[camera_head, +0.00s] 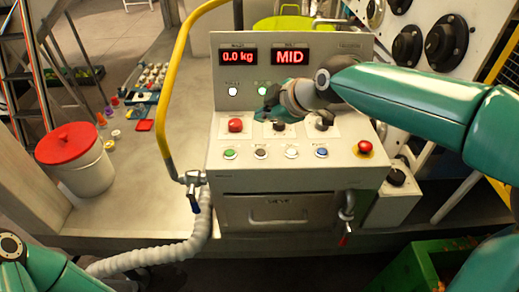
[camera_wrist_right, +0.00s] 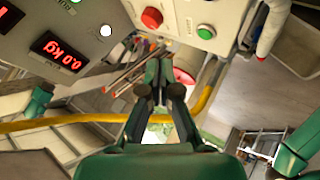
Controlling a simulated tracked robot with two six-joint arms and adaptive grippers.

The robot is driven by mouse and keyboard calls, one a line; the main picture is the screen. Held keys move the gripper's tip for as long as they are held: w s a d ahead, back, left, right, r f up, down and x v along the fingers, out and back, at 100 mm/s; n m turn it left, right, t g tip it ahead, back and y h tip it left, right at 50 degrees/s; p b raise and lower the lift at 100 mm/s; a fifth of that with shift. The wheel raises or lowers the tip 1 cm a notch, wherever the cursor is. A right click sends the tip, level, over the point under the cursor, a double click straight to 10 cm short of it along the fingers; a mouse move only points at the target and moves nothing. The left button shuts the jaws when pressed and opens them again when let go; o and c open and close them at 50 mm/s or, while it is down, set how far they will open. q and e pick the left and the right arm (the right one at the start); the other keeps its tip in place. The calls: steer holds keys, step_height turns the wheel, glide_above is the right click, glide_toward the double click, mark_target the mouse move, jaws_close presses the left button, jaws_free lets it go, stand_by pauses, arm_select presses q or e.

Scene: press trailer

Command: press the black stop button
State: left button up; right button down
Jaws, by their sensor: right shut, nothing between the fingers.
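The control panel (camera_head: 247,186) faces me in the head view. Its lower row has a green button (camera_head: 230,154), a small dark button (camera_head: 261,154) that looks like the black one, a white button (camera_head: 291,153) and a blue button (camera_head: 321,153). My right gripper (camera_head: 268,106) is shut and empty, above the upper row of knobs and in front of the displays, apart from the dark button. In the right wrist view, my right gripper (camera_wrist_right: 160,92) hides part of the scene, and I cannot make out the dark button there. My left gripper is out of view.
A red knob (camera_head: 235,125), dark knobs (camera_head: 323,121) and a red mushroom button (camera_head: 365,148) stick out of the panel. A yellow pipe (camera_head: 178,70) rises at its left. A red-lidded bucket (camera_head: 75,160) stands further left. Space in front of the panel is open.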

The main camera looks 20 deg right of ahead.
steer(key=b, duration=0.6)
glide_above(262, 153)
step_height(262, 153, down, 8)
steer(key=shift+s+r, duration=0.1)
steer(key=shift+f+b, duration=0.5)
steer(key=shift+f, duration=0.1)
stand_by(0.7)
steer(key=shift+f+b, duration=0.35)
steer(key=shift+b, duration=0.2)
